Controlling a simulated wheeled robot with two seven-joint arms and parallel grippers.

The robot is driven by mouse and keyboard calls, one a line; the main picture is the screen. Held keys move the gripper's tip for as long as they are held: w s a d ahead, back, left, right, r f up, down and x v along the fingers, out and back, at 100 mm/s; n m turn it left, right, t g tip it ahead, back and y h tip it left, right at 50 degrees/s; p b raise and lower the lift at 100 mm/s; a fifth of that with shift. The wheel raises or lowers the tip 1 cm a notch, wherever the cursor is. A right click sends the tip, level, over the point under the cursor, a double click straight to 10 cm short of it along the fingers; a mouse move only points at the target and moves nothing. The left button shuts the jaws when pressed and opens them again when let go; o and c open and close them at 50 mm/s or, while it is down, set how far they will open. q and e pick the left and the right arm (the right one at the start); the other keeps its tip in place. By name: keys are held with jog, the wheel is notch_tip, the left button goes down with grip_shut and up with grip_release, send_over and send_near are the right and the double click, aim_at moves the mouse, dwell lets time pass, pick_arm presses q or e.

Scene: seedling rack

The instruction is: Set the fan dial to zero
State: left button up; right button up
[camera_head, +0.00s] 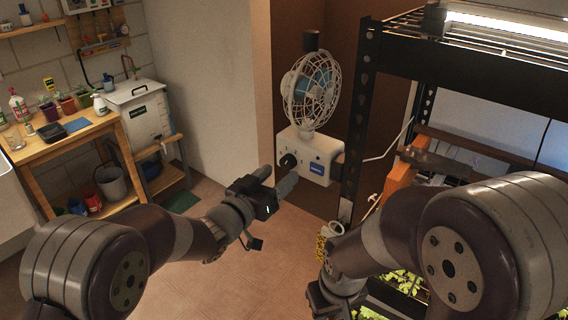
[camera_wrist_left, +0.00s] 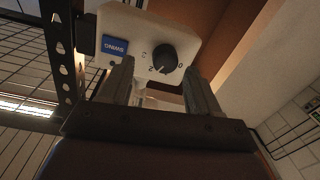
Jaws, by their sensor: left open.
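The fan (camera_head: 312,90) has a white control box (camera_head: 318,146) fixed beside the rack post. Its black round dial (camera_head: 288,160) is on the box's front, and in the left wrist view the dial (camera_wrist_left: 164,58) sits between and beyond my fingertips. Numbers show around it, with a 0 at its right and a 2 at its lower left. A pale mark is at the dial's lower edge, but its exact setting is hard to read. My left gripper (camera_head: 275,180) is open and just short of the dial, apart from it. My right gripper (camera_head: 335,300) is low, its fingers unclear.
The black metal rack (camera_head: 358,125) stands close on the right, with lit shelves and seedlings low down. A wooden bench (camera_head: 68,140) with pots and bottles is at the far left, beside a white tank (camera_head: 143,115). The floor (camera_head: 235,265) below my left gripper is clear.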

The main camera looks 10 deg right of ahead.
aim_at(285, 166)
pick_arm(q)
jog(key=x, duration=0.2)
jog(key=shift+w+d, duration=0.1)
jog(key=shift+w, duration=0.35)
jog(key=shift+w+f+p, duration=0.1)
jog(key=shift+w+p, duration=0.2)
jog(key=shift+w, duration=0.1)
jog(key=shift+s+d, duration=0.2)
jog(key=shift+d, duration=0.05)
jog(key=shift+c, duration=0.9)
jog(key=shift+w, duration=0.1)
jog(key=c, duration=0.9)
jog(key=shift+o, duration=0.2)
pick_arm(e)
jog(key=shift+w+a+r, duration=0.15)
jog(key=shift+a+r, duration=0.05)
jog(key=shift+r, duration=0.35)
